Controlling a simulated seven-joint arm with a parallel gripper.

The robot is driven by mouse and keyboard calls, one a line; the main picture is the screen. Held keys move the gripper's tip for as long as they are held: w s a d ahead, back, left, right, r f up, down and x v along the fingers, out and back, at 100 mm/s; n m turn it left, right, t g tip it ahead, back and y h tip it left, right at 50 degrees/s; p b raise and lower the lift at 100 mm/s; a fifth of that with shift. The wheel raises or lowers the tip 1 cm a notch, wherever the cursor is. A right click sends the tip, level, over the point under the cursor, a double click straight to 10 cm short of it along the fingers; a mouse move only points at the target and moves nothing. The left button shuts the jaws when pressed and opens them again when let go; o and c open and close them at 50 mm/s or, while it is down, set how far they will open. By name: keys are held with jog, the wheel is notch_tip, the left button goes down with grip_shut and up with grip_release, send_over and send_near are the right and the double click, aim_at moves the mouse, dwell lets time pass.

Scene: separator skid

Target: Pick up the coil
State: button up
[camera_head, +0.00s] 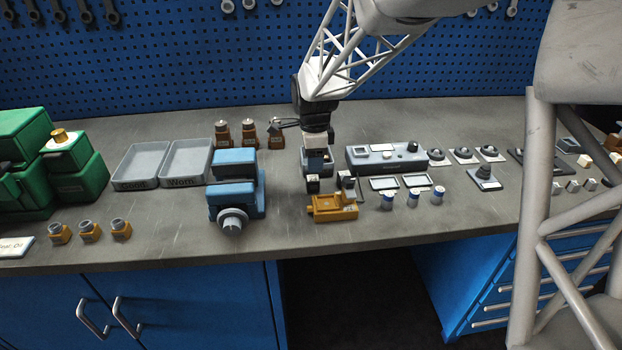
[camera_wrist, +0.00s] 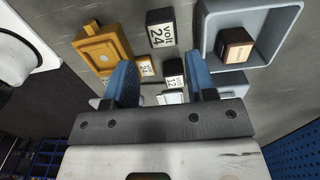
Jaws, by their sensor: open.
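Small black blocks with white voltage labels, which look like coils, sit between the orange valve body (camera_head: 330,208) and a grey tray. One labelled 24 volt (camera_wrist: 161,28) is in full view in the wrist view. A second, apparently labelled 12 (camera_wrist: 175,79), shows in the gap between my fingers and is partly cut off. I cannot tell which is the coil meant. The valve body also shows in the wrist view (camera_wrist: 101,50). My gripper (camera_wrist: 163,85) is open above the bench, with blue fingertips apart and nothing visibly held.
The grey tray (camera_wrist: 211,40) holds a brown block (camera_wrist: 236,47), close to my right-hand finger in the wrist view. A blue pump (camera_head: 236,190) stands to the left. A grey box (camera_head: 386,158) and several small jars (camera_head: 412,198) stand to the right.

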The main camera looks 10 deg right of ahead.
aim_at(313, 178)
jog(key=shift+f, duration=1.3)
jog(key=shift+w+a+f, duration=0.1)
jog(key=shift+w+f, duration=0.05)
jog(key=shift+f, duration=2.45)
jog(key=c, duration=0.7)
jog(key=shift+r, duration=0.2)
jog(key=shift+c, duration=0.2)
